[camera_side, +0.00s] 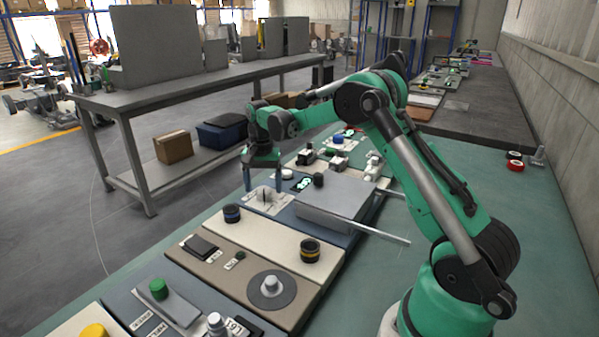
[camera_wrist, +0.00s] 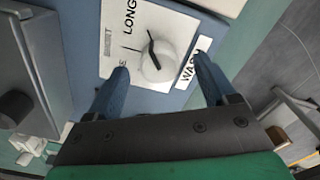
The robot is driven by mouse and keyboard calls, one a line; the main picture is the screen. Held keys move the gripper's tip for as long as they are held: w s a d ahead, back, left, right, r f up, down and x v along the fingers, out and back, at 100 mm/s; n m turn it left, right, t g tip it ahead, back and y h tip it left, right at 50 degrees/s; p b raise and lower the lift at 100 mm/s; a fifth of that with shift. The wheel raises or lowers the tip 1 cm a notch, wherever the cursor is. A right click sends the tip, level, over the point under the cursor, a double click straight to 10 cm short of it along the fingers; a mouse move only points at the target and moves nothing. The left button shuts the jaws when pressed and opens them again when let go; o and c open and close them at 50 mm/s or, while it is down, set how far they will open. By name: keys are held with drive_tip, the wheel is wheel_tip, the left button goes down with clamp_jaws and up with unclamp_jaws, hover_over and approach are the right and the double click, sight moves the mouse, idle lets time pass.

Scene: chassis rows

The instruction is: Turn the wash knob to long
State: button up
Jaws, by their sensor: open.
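The wash knob (camera_wrist: 166,70) is a pale round dial with a black pointer bar, on a white plate beside a WASH label (camera_wrist: 188,66). LONG (camera_wrist: 130,18) and SHORT (camera_wrist: 108,40) are printed on the plate. The pointer's upper end leans toward the upper left, near the LONG side; its exact setting is unclear. My gripper (camera_wrist: 160,64) is open, with one blue finger on each side of the knob. Contact is not visible. In the side view my gripper (camera_side: 263,186) points down over the knob's plate (camera_side: 256,203).
A grey box-like unit (camera_side: 335,200) stands just right of the plate. A long bench (camera_side: 200,88) stands to the left across the aisle.

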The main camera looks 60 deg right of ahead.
sight(264, 189)
wheel_tip(264, 189, up, 5)
idle(0.3)
